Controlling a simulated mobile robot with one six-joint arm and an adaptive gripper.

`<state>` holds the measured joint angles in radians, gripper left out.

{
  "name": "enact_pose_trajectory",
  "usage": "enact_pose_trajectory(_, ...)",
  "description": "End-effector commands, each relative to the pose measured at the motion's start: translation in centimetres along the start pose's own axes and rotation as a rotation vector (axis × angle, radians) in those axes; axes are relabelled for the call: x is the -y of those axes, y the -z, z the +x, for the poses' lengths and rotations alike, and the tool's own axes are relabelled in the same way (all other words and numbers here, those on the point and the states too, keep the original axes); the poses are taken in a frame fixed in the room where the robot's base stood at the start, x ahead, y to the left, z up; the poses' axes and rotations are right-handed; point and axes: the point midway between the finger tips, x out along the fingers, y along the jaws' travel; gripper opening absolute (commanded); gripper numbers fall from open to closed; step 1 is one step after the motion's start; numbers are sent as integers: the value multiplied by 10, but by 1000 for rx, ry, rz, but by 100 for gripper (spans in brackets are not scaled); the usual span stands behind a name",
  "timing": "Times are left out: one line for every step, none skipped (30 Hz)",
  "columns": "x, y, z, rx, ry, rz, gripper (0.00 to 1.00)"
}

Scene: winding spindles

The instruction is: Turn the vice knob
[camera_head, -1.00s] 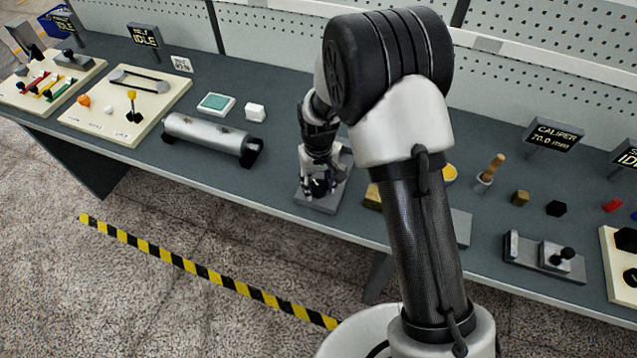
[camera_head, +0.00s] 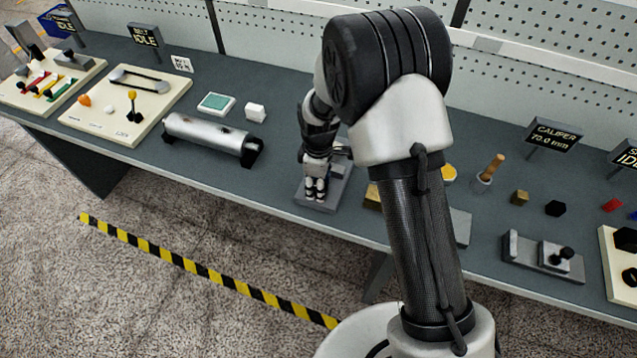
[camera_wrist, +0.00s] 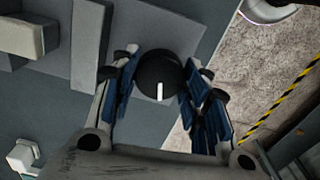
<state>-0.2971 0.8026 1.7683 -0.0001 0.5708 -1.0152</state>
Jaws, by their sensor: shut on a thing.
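The vice is a grey block on a flat grey base (camera_head: 338,196) near the bench's front edge, partly hidden by my arm in the head view. Its knob (camera_wrist: 158,72) is a round black disc with a white mark, seen in the wrist view; the mark points down toward the gripper's palm. My gripper (camera_wrist: 157,84) has its blue-padded fingers on both sides of the knob, shut on it. In the head view my gripper (camera_head: 317,188) points down at the front of the vice, and the knob is hidden there.
A grey cylinder (camera_head: 205,135) lies on black supports left of the vice. A brass block (camera_head: 373,198) sits close on its right, by my arm. Further right is the caliper fixture (camera_head: 540,256). The bench between cylinder and vice is clear.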

Motion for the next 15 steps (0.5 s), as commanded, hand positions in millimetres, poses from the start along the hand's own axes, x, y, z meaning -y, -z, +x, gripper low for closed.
enact_pose_trajectory(0, 0, 0, -1, -1, -43, 18)
enact_pose_trajectory(0, 0, 0, -1, -1, -72, 18)
enact_pose_trajectory(0, 0, 0, -1, -1, -110, 18)
enact_pose_trajectory(0, 0, 0, -1, -1, -138, 18)
enact_pose_trajectory(0, 0, 0, -1, -1, -167, 18)
enact_pose_trajectory(0, 0, 0, -1, -1, -205, 18)
enact_pose_trajectory(0, 0, 0, -1, -1, -233, 18)
enact_pose_trajectory(0, 0, 0, -1, -1, -262, 18)
enact_pose_trajectory(0, 0, 0, -1, -1, -300, 18)
enact_pose_trajectory(0, 0, 0, -1, -1, -328, 18)
enact_pose_trajectory(0, 0, 0, 0, -1, -357, 18)
enact_pose_trajectory(0, 0, 0, 0, -1, -395, 18)
enact_pose_trajectory(0, 0, 0, 0, -1, -423, 18)
enact_pose_trajectory(0, 0, 0, 0, -1, -452, 18)
enact_pose_trajectory(0, 0, 0, 0, -1, -490, 18)
